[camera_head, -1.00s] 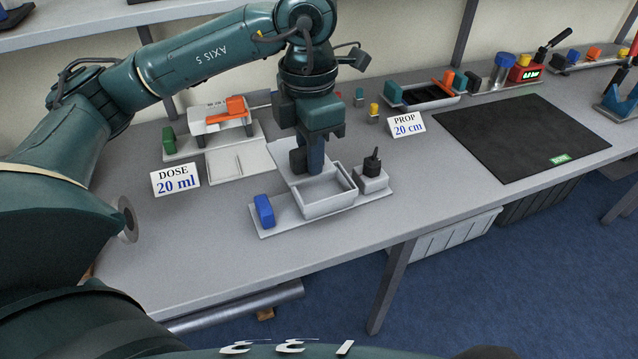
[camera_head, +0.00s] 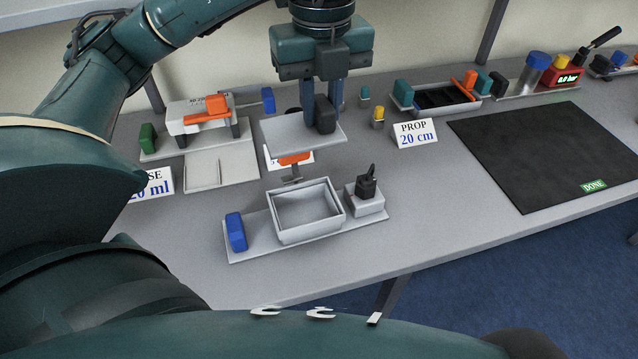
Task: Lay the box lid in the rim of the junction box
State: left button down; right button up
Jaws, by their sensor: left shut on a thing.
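The box lid (camera_head: 285,138) is a flat light grey plate. My left gripper (camera_head: 325,115) points down, shut on the lid, and holds it above the table behind the junction box. The grip itself is partly hidden by a dark block at the fingers. The junction box (camera_head: 306,217) is an open, light grey rectangular tray with a raised rim and an empty-looking inside. It stands on a pale base plate (camera_head: 262,243), apart from the lid. My right gripper is not in view.
On the base plate, a blue block (camera_head: 236,231) stands left of the box and a grey block with a black knob (camera_head: 366,190) stands right. A small orange piece (camera_head: 295,158) and part of a card show below the lid. A black mat (camera_head: 540,150) lies at right.

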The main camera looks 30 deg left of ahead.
pick_arm(q)
notch_tip(320, 180, down, 8)
jog(key=b, duration=0.2)
send_near(320, 211)
notch_tip(320, 211, down, 2)
jog(key=shift+f, duration=0.35)
jog(key=c, duration=1.3)
grip_release()
jog(key=shift+o, duration=0.2)
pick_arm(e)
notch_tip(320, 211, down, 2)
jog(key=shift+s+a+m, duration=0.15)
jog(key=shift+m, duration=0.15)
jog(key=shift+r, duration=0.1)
